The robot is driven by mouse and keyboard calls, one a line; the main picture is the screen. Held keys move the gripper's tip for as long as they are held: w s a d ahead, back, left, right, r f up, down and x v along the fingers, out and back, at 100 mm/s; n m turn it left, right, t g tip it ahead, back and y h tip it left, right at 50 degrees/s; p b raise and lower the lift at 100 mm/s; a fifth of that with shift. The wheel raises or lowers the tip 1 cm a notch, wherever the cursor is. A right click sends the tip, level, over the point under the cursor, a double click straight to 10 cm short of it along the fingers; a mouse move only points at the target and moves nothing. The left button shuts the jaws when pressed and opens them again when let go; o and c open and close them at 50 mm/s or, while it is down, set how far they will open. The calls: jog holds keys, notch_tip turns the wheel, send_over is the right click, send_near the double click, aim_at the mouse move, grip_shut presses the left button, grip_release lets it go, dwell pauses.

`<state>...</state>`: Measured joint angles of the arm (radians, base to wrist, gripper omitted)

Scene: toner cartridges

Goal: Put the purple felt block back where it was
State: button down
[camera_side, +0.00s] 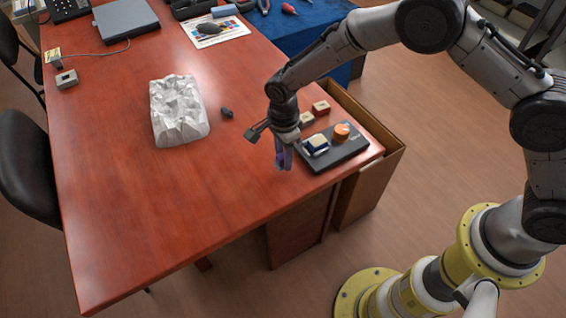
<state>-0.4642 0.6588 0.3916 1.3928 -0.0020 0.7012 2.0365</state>
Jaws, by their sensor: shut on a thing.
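My gripper (284,164) points down over the right part of the red-brown table, at the left edge of a dark board. It is shut on the purple felt block (284,157), which shows as a small purple shape at the fingertips, partly covered by the fingers. I cannot tell whether the block touches the table or hangs above it. The dark board (345,151) carries a blue and cream block (316,144) and an orange round piece (341,131).
A white crumpled block (178,110) and a small dark piece (227,113) lie to the left. An open cardboard box (376,185) stands beside the table's right edge. The table's front left is clear.

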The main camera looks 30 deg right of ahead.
jog(key=shift+w+f, duration=0.1)
jog(key=shift+f, duration=1.55)
jog(key=shift+f, duration=0.1)
jog(key=c, duration=0.5)
grip_release()
jog(key=shift+c, duration=0.2)
